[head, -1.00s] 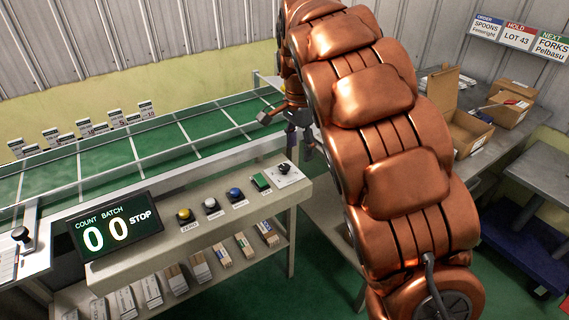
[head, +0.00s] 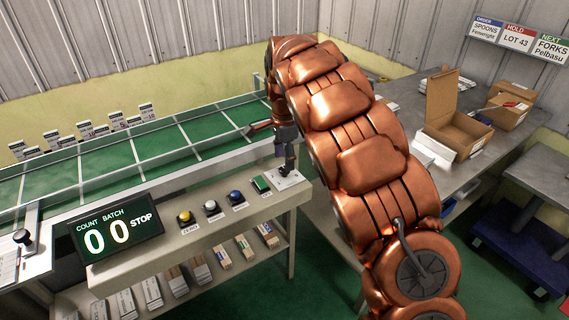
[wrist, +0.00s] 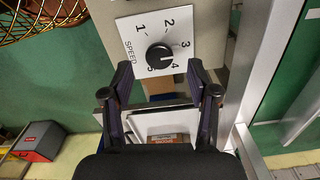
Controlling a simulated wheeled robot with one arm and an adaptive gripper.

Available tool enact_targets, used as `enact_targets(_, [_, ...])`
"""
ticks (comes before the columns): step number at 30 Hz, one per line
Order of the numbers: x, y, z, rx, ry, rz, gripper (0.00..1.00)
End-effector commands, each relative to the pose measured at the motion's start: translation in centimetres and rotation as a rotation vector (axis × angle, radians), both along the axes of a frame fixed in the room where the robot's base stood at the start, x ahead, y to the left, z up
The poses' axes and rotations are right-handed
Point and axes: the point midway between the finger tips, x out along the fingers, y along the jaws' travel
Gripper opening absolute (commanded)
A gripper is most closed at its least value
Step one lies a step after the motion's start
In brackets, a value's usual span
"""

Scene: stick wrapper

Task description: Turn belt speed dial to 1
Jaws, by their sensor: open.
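The belt speed dial is a round black knob (wrist: 159,56) on a white plate marked SPEED with numbers 1 to 5 (wrist: 185,25). In the wrist view a pale mark on the knob seems to face the 4 side, but I cannot tell its exact setting. My gripper (wrist: 160,80) is open, its two fingers apart on either side of the knob's near side and not visibly touching it.
Along the panel are a green button (head: 261,184), a blue button (head: 236,197), a white button (head: 211,206) and a yellow button (head: 185,216). A display (head: 116,228) reads 00 and STOP. The green belt (head: 140,155) lies behind; cartons stand on the right table.

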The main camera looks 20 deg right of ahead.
Motion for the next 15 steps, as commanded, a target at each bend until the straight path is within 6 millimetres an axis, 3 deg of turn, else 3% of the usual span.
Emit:
enact_targets(6, [-0.1, 0.0, -2.6, 0.000, 0.004, -0.001, 0.59])
enact_targets(15, [-0.1, 0.0, -3.1, 0.001, 0.002, 0.000, 0.59])
